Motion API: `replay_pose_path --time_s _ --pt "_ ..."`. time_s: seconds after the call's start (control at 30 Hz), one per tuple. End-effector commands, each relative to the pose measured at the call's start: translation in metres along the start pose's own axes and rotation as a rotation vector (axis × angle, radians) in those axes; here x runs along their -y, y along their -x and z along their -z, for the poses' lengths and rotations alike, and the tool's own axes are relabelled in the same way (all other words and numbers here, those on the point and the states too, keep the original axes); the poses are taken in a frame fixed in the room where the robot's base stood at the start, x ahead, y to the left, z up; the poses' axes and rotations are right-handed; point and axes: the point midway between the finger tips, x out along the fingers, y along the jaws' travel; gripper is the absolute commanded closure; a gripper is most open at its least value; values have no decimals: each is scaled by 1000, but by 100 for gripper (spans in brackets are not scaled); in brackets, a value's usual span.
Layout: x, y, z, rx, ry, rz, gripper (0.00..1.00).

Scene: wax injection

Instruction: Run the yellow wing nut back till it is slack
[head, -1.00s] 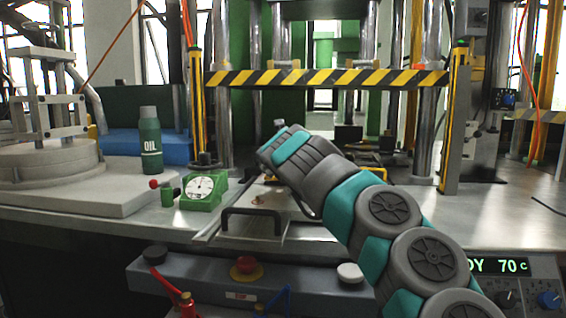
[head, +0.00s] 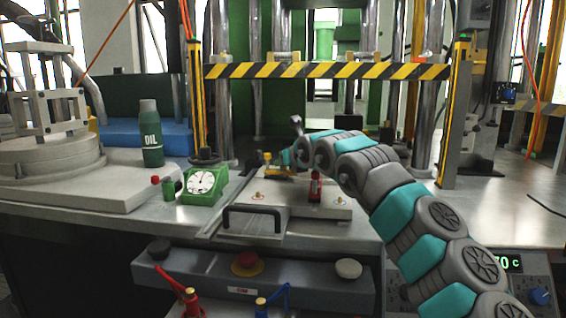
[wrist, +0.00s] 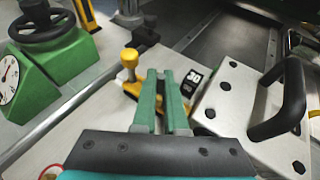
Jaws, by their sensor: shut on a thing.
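The yellow wing nut's fitting (head: 275,170) is at the back left of the metal mould plate, beside the green dial gauge. In the wrist view, yellow parts (wrist: 131,88) show on both sides of my fingertips, with a round yellow knob (wrist: 129,57) standing to their left. My gripper (wrist: 160,75) points at this fitting, its two green fingers close together and shut on the yellow wing nut. The fingers hide most of what is between them. In the head view my gripper (head: 287,158) is partly hidden by my own wrist.
The green dial gauge (head: 202,186) stands close on the left. A black handle (head: 251,212) is at the plate's front, and a red fitting (head: 315,186) stands on the plate. A striped barrier (head: 325,70) crosses above. The bench at right (head: 490,205) is clear.

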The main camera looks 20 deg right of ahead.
Motion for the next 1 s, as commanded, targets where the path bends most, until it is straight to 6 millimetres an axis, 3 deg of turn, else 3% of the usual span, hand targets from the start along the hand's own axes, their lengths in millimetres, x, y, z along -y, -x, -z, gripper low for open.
replay_pose_path --time_s 0.27,0.3,0.4,0.73,1.0 --pt "-2 -2 3 -7 -1 -3 100" --pt "-2 -2 3 -7 -1 -3 89" --pt "-2 -2 3 -7 -1 -2 78" --pt "-1 -1 0 -5 -1 -1 78" --pt "-1 7 -17 -3 -3 -1 78"
